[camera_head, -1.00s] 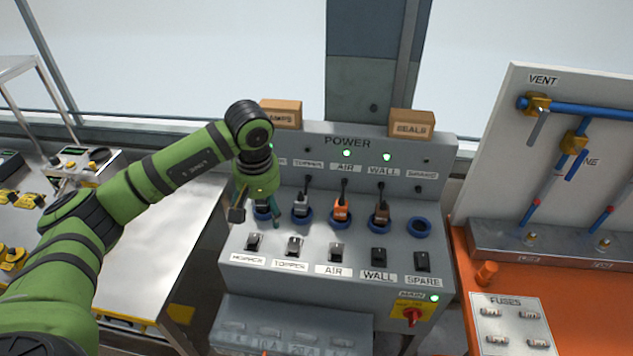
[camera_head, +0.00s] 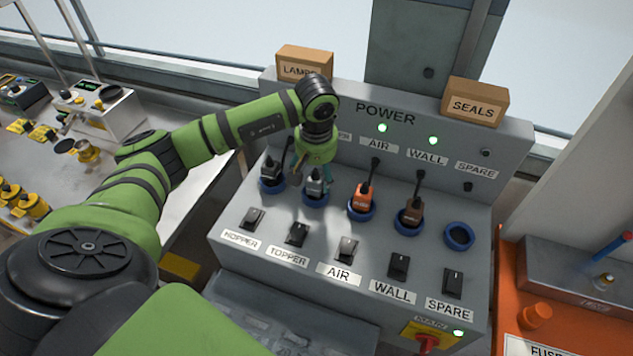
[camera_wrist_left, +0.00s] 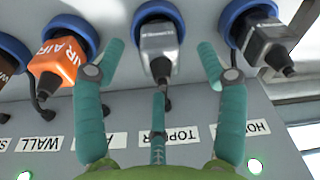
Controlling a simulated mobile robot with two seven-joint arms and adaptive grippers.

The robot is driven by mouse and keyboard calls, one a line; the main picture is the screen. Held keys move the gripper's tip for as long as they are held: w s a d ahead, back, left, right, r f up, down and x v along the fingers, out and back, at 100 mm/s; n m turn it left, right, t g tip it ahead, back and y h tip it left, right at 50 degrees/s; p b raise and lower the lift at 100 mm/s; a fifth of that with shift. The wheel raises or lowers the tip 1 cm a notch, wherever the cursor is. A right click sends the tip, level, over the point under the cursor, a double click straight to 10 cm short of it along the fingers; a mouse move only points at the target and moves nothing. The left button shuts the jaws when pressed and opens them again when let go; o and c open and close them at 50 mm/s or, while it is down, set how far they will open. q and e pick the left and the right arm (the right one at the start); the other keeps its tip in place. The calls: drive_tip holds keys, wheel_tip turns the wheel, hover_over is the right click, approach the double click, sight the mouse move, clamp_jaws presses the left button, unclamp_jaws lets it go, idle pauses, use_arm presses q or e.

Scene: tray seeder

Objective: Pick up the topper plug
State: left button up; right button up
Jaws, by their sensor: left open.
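The topper plug (camera_head: 315,183) is grey and sits in a blue ring socket above the TOPPER switch. In the left wrist view the grey plug (camera_wrist_left: 159,50) stands between the spread teal fingers, beyond their tips, with a dark cord at its near end. My left gripper (camera_head: 313,168) is open just above it in the head view; the same gripper shows open and empty in the wrist view (camera_wrist_left: 158,72). The fingers partly cover the plug's upper part in the head view. My right gripper is not in view.
A dark grey hopper plug (camera_head: 270,168) is close on the left. The orange air plug (camera_head: 363,195) is close on the right, then a brown wall plug (camera_head: 411,212). An empty blue spare socket (camera_head: 459,236) is at far right. Boxes (camera_head: 305,64) stand on the panel top.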

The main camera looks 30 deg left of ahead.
sight(316, 177)
use_arm(q)
wheel_tip(316, 177, down, 2)
drive_tip(key=shift+w+f+p, duration=0.1)
drive_tip(key=shift+f+p, duration=0.05)
drive_tip(key=shift+p, duration=0.3)
drive_tip(key=shift+a+f, duration=0.1)
drive_tip(key=shift+f, duration=0.35)
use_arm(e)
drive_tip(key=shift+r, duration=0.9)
use_arm(q)
clamp_jaws()
drive_tip(key=shift+w+r, duration=0.1)
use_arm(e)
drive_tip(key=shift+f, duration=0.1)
use_arm(q)
drive_tip(key=shift+w+r+b, duration=0.1)
drive_tip(key=shift+r+b, duration=0.2)
drive_tip(key=shift+r, duration=0.05)
wheel_tip(316, 177, up, 8)
drive_tip(key=b, duration=0.2)
drive_tip(key=shift+f+b, duration=0.15)
drive_tip(key=shift+b, duration=0.2)
wheel_tip(316, 177, up, 6)
drive_tip(key=p, duration=0.3)
drive_tip(key=shift+r, duration=0.25)
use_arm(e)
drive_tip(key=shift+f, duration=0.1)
